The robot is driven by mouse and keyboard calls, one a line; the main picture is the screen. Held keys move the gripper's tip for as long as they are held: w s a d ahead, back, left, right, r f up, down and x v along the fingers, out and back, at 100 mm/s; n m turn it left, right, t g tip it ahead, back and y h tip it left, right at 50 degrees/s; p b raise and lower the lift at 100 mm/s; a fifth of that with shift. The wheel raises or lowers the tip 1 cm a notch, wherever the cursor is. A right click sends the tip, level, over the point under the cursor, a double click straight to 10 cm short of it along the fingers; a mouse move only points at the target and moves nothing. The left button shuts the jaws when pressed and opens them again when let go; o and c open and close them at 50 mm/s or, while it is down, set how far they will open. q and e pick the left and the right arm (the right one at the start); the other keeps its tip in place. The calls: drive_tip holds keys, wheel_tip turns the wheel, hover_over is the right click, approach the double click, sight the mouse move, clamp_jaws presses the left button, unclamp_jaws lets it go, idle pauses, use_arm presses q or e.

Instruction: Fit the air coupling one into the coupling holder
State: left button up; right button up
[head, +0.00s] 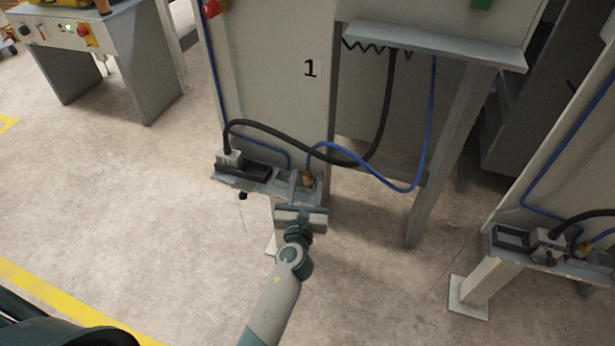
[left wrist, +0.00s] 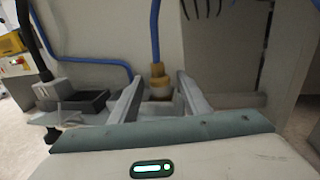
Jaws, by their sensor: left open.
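The air coupling one is a brass-coloured fitting (head: 308,178) on the end of a blue hose, at the small shelf on the panel marked 1. In the left wrist view the coupling (left wrist: 157,76) stands upright between my finger tips. My left gripper (head: 304,188) is open around it, with a gap to each finger visible in the left wrist view (left wrist: 160,86). Just below the coupling is a pale, grey-walled holder (left wrist: 160,108), partly hidden by my gripper. I cannot tell whether the coupling sits in it. My right gripper is not in view.
A grey plug (head: 229,159) with a black cable stands beside a dark open tray (head: 243,171) left of my gripper. The blue hose (head: 375,177) loops right. A similar shelf with a plug (head: 548,243) stands at the right. Floor in front is clear.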

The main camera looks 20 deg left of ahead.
use_arm(q)
drive_tip(key=s+d, duration=0.2)
drive_tip(key=s, duration=0.8)
drive_tip(key=shift+s+b, duration=0.2)
drive_tip(key=shift+b, duration=0.15)
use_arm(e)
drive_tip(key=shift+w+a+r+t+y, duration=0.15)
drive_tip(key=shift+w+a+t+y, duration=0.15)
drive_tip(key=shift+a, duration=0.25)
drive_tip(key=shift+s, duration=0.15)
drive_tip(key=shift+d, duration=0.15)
